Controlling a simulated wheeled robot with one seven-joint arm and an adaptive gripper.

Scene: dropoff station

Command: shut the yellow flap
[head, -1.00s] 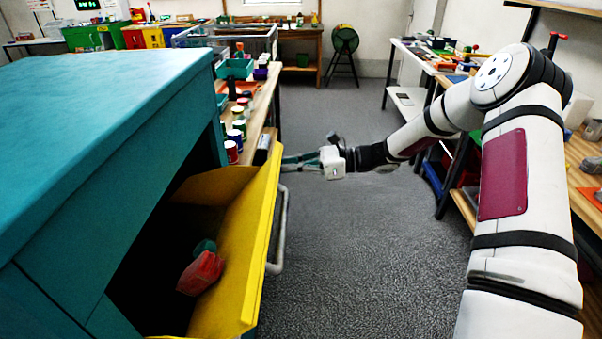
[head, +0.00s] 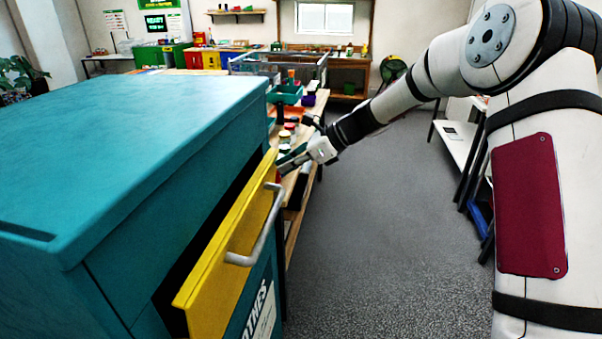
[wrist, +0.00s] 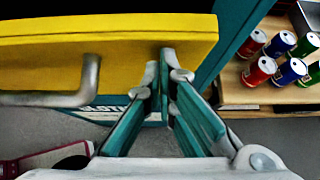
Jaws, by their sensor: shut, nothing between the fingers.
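The yellow flap (head: 228,255) on the teal bin (head: 100,150) is tilted up close to the bin's front, with a dark gap still along its top edge. Its grey bar handle (head: 268,225) faces outward. In the wrist view the flap (wrist: 120,45) fills the upper left, with the handle (wrist: 65,97) at left. My gripper (head: 284,163) is at the far end of the flap. In the wrist view my gripper's fingers (wrist: 163,72) are shut and empty, with their tips at the flap's right end; I cannot tell whether they touch. The bin's inside is hidden.
A wooden table with several cans (wrist: 285,60) and trays (head: 285,93) stands just beyond the bin, close to my gripper. The grey floor (head: 390,220) to the right of the bin is open. A white-topped table (head: 465,140) stands farther right.

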